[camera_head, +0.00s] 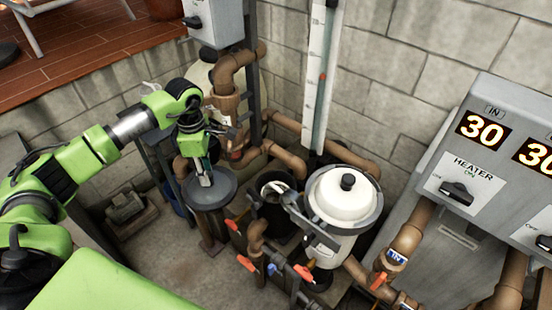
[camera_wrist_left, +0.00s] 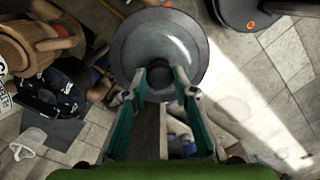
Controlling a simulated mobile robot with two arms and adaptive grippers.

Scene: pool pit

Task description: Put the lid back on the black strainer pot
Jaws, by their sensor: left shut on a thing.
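The lid (camera_head: 223,191) is a round dark grey-blue disc left of the pots in the head view. My left gripper (camera_head: 204,180) points down and is shut at its middle. My right gripper is not in view.
A white-topped canister (camera_head: 335,203) with a black knob stands just right of the pot. Brown pipes (camera_head: 287,158) run behind, and orange-handled valves (camera_head: 247,264) are in front. A grey heater panel (camera_head: 478,165) is at right.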

